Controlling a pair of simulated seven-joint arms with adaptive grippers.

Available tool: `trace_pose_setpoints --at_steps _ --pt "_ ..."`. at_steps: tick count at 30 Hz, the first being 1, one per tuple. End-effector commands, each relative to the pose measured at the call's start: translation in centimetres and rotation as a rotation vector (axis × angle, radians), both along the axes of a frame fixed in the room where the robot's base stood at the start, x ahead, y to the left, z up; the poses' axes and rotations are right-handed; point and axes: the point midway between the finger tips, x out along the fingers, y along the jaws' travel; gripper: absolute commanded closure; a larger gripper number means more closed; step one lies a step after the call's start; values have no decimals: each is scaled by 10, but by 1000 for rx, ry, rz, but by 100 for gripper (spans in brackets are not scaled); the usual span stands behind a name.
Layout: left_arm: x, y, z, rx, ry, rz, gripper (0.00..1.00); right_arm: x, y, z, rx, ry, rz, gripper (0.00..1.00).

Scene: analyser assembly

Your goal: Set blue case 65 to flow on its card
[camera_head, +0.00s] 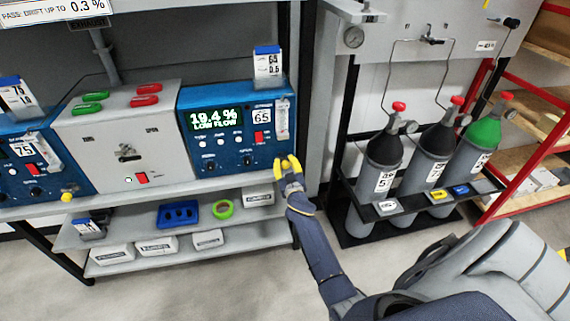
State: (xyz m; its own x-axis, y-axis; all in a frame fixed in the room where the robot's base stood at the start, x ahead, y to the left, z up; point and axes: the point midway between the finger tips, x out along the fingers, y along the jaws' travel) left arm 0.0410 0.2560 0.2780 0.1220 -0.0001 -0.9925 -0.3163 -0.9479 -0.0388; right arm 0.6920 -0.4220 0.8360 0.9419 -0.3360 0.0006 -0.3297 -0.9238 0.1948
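Blue case 65 (232,160) stands at the right end of the bench shelf. Its green display (213,120) reads 19.4 % LOW FLOW. A white flow tube (282,119) runs up the right side of its front; its level is too small to read. A card (268,66) with a blue top stands on the case; its upper line looks like 65, and the lower figure looks like 0.6. My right gripper (287,164), with yellow fingertips, is at the case's lower right front corner. Whether it touches or grips a knob there is unclear. My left gripper is out of view.
A grey box (125,150) with red and green handles stands left of case 65, then blue case 75 (40,165). The lower shelf holds a blue tray (179,214), a green tape roll (223,209) and white boxes. Gas cylinders (384,150) stand racked at right.

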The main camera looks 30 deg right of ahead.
Motion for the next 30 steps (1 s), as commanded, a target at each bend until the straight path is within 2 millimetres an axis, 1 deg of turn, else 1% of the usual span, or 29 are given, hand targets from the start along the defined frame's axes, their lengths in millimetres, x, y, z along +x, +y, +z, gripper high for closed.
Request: trace_pose_setpoints --at_steps 1,6,14,20,26,30 --pt "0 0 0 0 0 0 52 0 0 0 0 0 0 82" --pt "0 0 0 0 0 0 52 0 0 0 0 0 0 100" --pt "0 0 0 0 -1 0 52 0 0 0 -5 2 0 100" --pt "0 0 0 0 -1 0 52 0 0 0 -54 19 0 100" --pt "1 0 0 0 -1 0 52 0 0 0 -183 65 1 100" --pt "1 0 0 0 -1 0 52 0 0 0 -305 109 1 100"
